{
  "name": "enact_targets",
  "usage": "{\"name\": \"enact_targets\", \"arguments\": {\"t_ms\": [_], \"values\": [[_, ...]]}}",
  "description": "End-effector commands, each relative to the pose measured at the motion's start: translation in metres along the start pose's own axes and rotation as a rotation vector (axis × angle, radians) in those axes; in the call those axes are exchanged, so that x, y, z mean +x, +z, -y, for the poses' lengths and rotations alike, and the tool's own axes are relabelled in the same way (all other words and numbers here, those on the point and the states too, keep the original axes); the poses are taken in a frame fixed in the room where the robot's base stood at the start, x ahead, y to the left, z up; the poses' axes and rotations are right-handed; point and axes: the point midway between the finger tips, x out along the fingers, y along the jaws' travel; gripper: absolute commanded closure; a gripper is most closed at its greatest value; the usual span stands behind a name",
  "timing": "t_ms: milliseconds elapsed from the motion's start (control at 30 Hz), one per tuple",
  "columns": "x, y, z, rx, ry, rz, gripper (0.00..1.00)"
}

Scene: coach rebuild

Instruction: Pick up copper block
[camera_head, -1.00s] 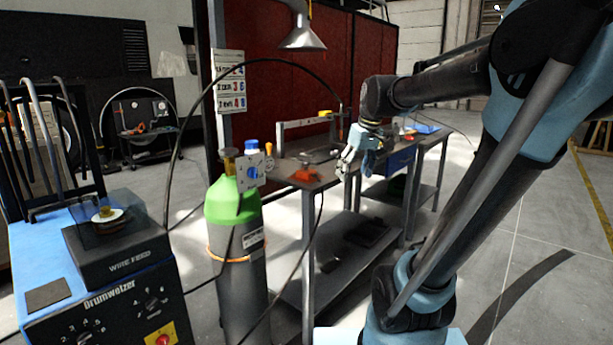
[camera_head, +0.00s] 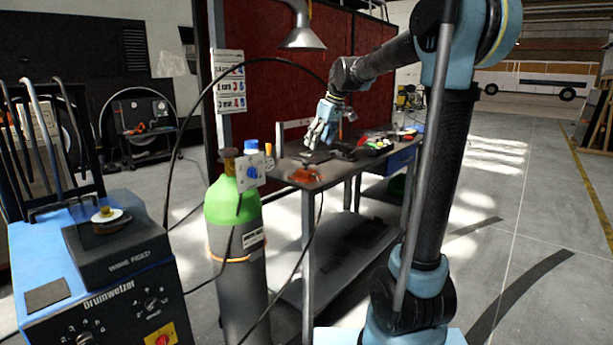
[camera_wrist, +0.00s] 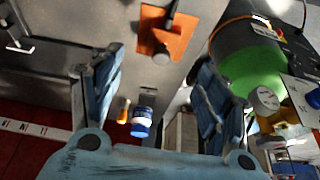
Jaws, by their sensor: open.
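My gripper (camera_head: 321,133) is over the far part of the metal workbench (camera_head: 330,182) in the head view, pointing down. In the wrist view its two blue fingers are wide apart, with nothing held between the tips (camera_wrist: 158,88). No thing is clearly recognisable as the copper block. An orange piece (camera_head: 305,175) lies near the front left corner of the bench, left of and nearer than my gripper. It also shows in the wrist view (camera_wrist: 182,42), beyond the fingertips, with a dark rod and a round knob on it. I cannot tell whether it is the block.
A green-topped gas cylinder (camera_head: 232,205) with a valve block stands at the bench's left end. A welding machine (camera_head: 110,285) is at the left. A lamp hood (camera_head: 302,35) hangs above the bench. Several small items (camera_head: 380,142) lie on the bench's right part.

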Motion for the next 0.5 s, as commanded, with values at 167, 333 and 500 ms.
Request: {"name": "enact_targets", "arguments": {"t_ms": [167,333,500], "values": [[0.033,0.000,0.000,-0.001,0.000,0.000,0.31],[0.061,0.000,0.001,0.000,-0.001,0.000,0.31],[0.078,0.000,0.001,0.000,0.000,0.000,0.31]]}}
